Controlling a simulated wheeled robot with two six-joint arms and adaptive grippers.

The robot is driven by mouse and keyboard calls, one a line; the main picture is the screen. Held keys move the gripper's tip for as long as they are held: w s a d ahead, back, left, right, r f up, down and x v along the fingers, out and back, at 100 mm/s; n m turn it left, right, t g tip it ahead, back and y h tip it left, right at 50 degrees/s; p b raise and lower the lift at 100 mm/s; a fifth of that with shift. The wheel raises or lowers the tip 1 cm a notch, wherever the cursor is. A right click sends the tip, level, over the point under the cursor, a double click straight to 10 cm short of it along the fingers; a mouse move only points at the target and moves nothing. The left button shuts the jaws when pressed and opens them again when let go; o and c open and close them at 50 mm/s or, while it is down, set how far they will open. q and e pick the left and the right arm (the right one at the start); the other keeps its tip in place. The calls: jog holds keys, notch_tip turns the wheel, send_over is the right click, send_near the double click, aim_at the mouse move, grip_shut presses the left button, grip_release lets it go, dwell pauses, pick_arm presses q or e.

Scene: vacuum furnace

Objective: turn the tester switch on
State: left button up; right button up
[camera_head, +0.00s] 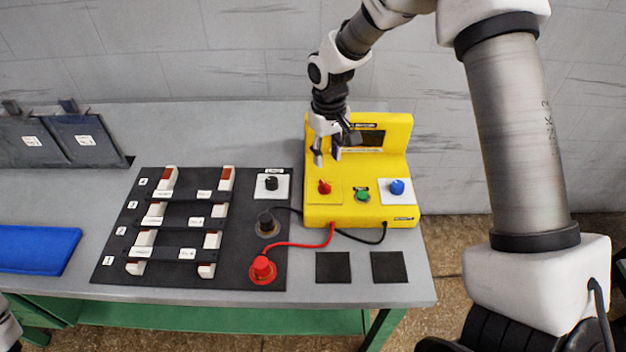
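The yellow tester (360,213) stands at the right part of the table, with a dark display (371,140) on its upright back. On its lower front are a red knob (324,187), a green button (363,195) and a blue knob (397,187). The labels are too small to read, so I cannot tell which control is the switch. My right gripper (326,158) points down above the red knob, fingers apart and empty, seemingly not touching it. My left gripper is not in view; only a bit of my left arm shows at the lower left edge.
A black board (115,250) left of the tester holds several dark bars on white-and-red supports. A red plug (262,268) and a black plug (267,224) have cables to the tester. Two black squares (333,267) lie in front. A blue mat (38,250) lies left.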

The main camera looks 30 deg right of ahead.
aim_at(326, 184)
jog(key=shift+s+a+f+b, duration=0.1)
jog(key=shift+s+f+b, duration=0.4)
jog(key=shift+f+b, duration=0.1)
jog(key=shift+f, duration=0.25)
jog(key=f, duration=0.2)
jog(key=f+p, duration=0.1)
jog(key=f, duration=0.1)
jog(key=f+p, duration=0.1)
jog(key=f, duration=0.1)
jog(key=shift+w+f, duration=0.15)
jog(key=shift+w, duration=0.25)
jog(key=shift+s+f, duration=0.1)
jog(key=shift+f, duration=0.45)
grip_shut()
